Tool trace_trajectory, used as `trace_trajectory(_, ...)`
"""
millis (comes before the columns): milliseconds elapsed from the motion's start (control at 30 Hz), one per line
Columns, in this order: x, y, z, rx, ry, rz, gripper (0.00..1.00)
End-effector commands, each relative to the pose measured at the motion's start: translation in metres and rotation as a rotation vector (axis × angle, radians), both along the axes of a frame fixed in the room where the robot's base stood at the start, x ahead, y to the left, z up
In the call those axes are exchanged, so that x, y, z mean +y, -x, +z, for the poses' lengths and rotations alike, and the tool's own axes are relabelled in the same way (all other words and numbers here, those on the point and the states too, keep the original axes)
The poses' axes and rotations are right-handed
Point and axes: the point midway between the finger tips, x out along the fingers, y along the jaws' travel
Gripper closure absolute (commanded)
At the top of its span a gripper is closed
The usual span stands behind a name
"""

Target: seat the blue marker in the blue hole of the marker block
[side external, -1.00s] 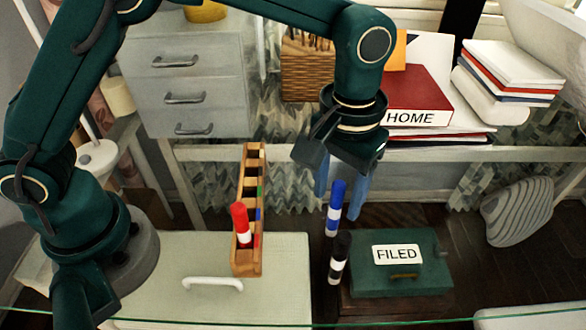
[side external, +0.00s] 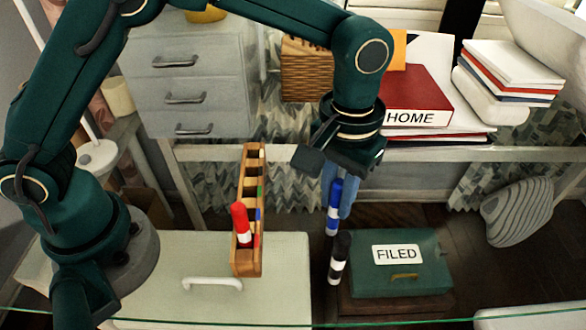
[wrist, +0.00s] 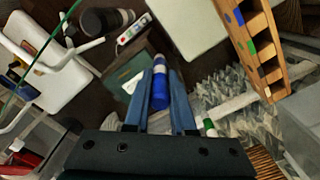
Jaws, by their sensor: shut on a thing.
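The blue marker (side external: 333,212), blue with a white band, is upright between the fingers of my gripper (side external: 338,200). In the wrist view the fingers (wrist: 161,105) are closed in on both sides of the blue marker (wrist: 160,88). The wooden marker block (side external: 242,262) lies to the left of my gripper, with a row of openings and coloured marks. Its blue mark (side external: 258,214) is about midway along, and in the wrist view the blue mark (wrist: 239,17) is near the top. The inside of the blue hole is hard to see.
A red marker (side external: 240,222) stands in the block's near part. A black marker (side external: 339,258) stands just below the blue one, beside a green box labelled FILED (side external: 420,265). A pale surface (side external: 290,290) lies under the block. A red HOME binder (side external: 420,95) is behind.

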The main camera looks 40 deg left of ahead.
Motion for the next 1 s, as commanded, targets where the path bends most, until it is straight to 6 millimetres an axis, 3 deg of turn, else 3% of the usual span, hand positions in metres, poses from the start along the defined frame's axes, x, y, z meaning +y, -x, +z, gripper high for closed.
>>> trace_trajectory(300,-0.001,-0.001,0.039,-0.005,0.004,-0.001,1.00)
trace_trajectory(700,0.080,-0.008,0.086,-0.002,0.001,0.008,1.00)
trace_trajectory(1000,0.113,-0.011,0.107,-0.001,0.001,0.002,1.00)
